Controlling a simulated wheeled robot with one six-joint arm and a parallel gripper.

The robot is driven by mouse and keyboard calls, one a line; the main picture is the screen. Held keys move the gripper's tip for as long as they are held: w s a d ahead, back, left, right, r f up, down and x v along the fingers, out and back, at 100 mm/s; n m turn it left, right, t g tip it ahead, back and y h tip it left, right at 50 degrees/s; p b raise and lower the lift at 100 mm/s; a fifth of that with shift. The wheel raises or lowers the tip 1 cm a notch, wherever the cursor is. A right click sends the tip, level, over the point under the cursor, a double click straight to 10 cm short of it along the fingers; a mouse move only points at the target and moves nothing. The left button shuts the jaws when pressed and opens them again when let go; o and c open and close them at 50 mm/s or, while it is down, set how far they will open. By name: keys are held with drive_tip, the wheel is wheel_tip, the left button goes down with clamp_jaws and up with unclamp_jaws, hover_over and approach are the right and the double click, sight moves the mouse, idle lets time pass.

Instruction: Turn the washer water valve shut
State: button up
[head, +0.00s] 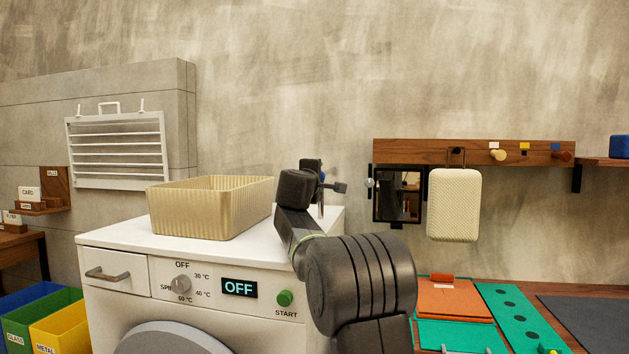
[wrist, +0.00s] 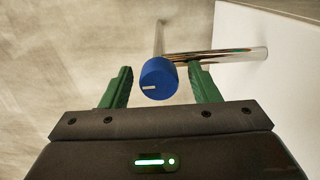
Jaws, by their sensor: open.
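The washer water valve shows in the wrist view as a round blue knob (wrist: 158,79) with a short white mark, in front of a shiny metal pipe (wrist: 225,56). My gripper (wrist: 160,86) is open, with one green finger on each side of the knob. A gap shows at the left finger; the right finger is close to the knob, and I cannot tell if it touches. In the head view my arm hides the knob and most of my gripper. The white washer (head: 120,235) stands below, its display (head: 239,288) reading OFF.
A ribbed beige basket (head: 210,207) stands on the washer top, left of my arm. A wooden rail (head: 400,152) with pegs, a small mirror (head: 384,205) and a hanging cream bag (head: 453,210) are on the wall to the right. Coloured bins (head: 30,320) stand at lower left.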

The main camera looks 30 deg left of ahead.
drive_tip(key=b+v, duration=0.2)
drive_tip(key=v, duration=1.1)
drive_tip(key=shift+s+d, duration=0.15)
drive_tip(key=shift+s, duration=0.2)
drive_tip(key=shift+w, duration=0.2)
drive_tip(key=p+x, duration=0.2)
drive_tip(key=x, duration=1.1)
drive_tip(key=shift+w+a, duration=0.2)
drive_tip(key=shift+w, duration=0.05)
drive_tip(key=shift+s, duration=0.15)
